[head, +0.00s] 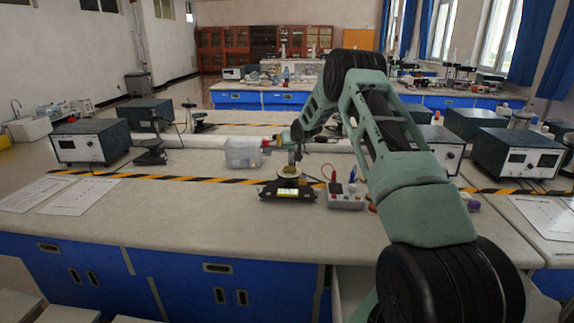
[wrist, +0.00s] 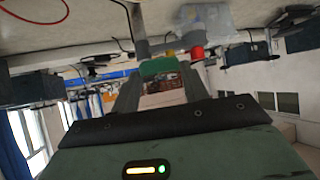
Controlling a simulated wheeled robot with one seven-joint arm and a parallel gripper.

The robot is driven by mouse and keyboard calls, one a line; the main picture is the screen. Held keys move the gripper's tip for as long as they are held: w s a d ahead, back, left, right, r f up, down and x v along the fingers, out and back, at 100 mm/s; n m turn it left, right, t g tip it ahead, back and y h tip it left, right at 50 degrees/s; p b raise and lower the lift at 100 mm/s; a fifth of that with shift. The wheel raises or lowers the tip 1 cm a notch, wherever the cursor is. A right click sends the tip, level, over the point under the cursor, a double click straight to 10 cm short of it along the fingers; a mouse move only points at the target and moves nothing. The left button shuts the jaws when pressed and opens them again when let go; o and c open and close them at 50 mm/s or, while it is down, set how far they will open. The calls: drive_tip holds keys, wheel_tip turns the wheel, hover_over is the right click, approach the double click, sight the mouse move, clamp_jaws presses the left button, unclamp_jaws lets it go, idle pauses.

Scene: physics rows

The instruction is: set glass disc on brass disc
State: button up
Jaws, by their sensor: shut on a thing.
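My gripper (wrist: 158,80) is shut on a small green piece between its fingertips, which I take to be the glass disc (wrist: 159,67); its outline is unclear. In the head view my gripper (head: 292,138) is above a small black balance (head: 287,191) with a lit display. A small yellowish disc, apparently the brass disc (head: 289,171), lies on the balance's round pan. The held piece is apart from it and higher. My wrist hides part of this spot in the head view.
A clear plastic box (head: 243,153) stands left of the balance, with a red part (wrist: 197,53) near it. A small box with coloured leads (head: 345,194) stands to the right. Striped tape (head: 190,179) crosses the bench.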

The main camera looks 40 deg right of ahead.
sight(291, 171)
wheel_tip(291, 171, down, 10)
drive_tip(key=shift+r+p, duration=0.2)
drive_tip(key=shift+p, duration=0.9)
drive_tip(key=o, duration=1.1)
drive_tip(key=shift+f, duration=0.15)
